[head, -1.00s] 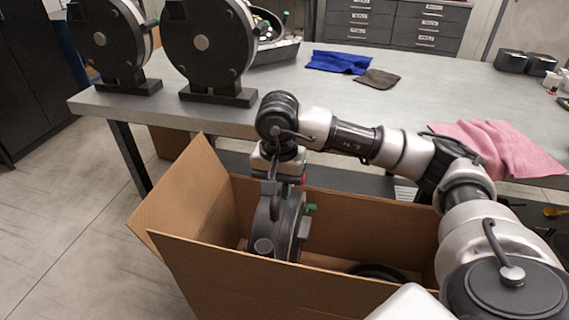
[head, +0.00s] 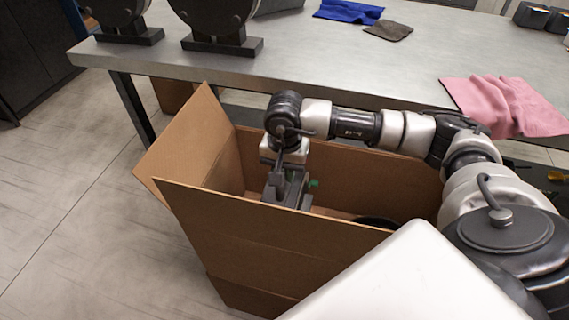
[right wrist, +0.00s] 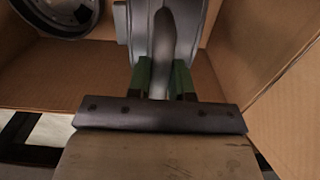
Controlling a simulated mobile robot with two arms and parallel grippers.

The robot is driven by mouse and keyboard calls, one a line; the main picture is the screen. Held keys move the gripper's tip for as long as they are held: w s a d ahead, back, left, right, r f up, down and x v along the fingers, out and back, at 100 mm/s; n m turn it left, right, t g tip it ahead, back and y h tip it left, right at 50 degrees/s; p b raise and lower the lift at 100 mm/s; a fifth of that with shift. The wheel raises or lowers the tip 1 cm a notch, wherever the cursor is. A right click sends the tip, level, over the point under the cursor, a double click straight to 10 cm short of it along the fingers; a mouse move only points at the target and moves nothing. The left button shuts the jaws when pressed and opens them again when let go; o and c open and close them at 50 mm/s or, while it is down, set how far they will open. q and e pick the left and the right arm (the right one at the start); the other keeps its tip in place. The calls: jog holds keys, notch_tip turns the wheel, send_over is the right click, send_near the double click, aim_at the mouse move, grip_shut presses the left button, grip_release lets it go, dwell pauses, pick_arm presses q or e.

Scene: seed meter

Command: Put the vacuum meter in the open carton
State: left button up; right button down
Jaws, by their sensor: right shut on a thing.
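The open carton (head: 255,240) is a brown cardboard box on the floor in front of the table, with flaps standing up. My right gripper (right wrist: 163,82) reaches down into it; it also shows in the head view (head: 286,160). Its green-padded fingers are shut on the grey handle of the vacuum meter (right wrist: 193,28). The meter's grey body (head: 284,192) hangs inside the carton toward its left end, its lower part hidden by the near wall. Whether it touches the carton floor cannot be told. My left gripper is not in view.
A dark round thing (head: 375,222) lies in the carton to the right; its rim shows in the wrist view (right wrist: 62,14). The grey table (head: 330,65) behind holds two black discs on stands, a blue cloth (head: 348,11), a dark cloth (head: 389,30) and a pink cloth (head: 505,105).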

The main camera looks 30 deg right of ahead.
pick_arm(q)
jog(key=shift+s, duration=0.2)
pick_arm(e)
jog(key=shift+r, duration=0.15)
jog(key=c, duration=1)
grip_release()
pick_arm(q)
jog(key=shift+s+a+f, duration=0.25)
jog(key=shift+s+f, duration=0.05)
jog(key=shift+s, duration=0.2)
pick_arm(e)
notch_tip(320, 180, up, 12)
jog(key=shift+f, duration=0.1)
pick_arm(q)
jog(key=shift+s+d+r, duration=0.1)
